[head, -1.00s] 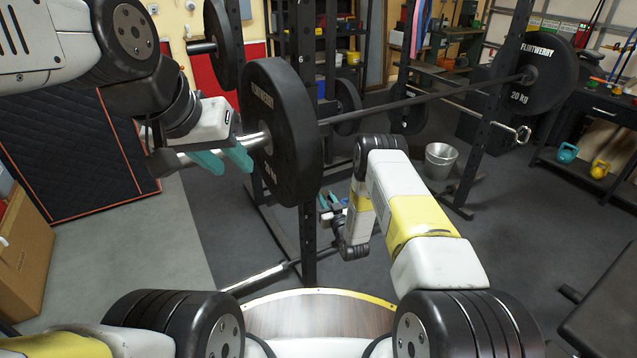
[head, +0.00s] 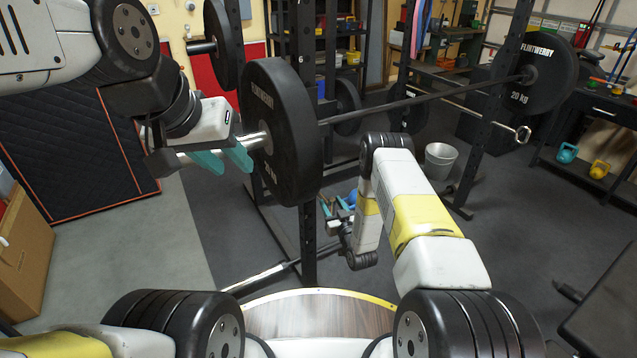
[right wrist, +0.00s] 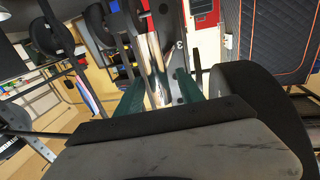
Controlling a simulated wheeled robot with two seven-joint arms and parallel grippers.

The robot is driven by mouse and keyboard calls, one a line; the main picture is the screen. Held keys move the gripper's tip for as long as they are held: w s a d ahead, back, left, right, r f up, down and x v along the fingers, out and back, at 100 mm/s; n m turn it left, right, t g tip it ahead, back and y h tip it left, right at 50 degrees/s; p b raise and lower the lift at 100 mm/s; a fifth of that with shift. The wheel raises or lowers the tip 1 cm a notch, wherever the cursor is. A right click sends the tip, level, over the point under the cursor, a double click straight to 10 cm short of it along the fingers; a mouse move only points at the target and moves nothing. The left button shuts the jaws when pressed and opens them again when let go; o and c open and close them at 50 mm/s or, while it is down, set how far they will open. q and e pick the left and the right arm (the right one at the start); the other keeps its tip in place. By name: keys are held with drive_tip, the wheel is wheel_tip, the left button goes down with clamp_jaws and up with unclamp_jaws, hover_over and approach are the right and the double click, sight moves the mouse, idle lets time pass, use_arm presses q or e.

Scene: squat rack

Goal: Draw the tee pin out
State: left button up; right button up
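I cannot pick out the tee pin for certain. In the right wrist view a shiny steel bar (right wrist: 153,70) shows between the fingertips, beside a dark rack upright (right wrist: 174,35) marked 3; whether it is the pin is unclear. My right gripper (right wrist: 160,95) has its teal fingers apart, with no clear contact on the bar. In the head view this gripper (head: 338,206) is low beside the near upright (head: 309,235), partly hidden by my arm. My left gripper (head: 224,160) has its teal fingers apart at the barbell sleeve (head: 252,142), outside the near plate.
The loaded barbell (head: 420,100) crosses the rack, with a near black plate (head: 275,130) and a far plate (head: 540,75). A metal bucket (head: 440,160) stands on the floor. A bench (head: 605,310) is at lower right. A cardboard box (head: 25,250) is at left.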

drive_tip(key=shift+v, duration=3.5)
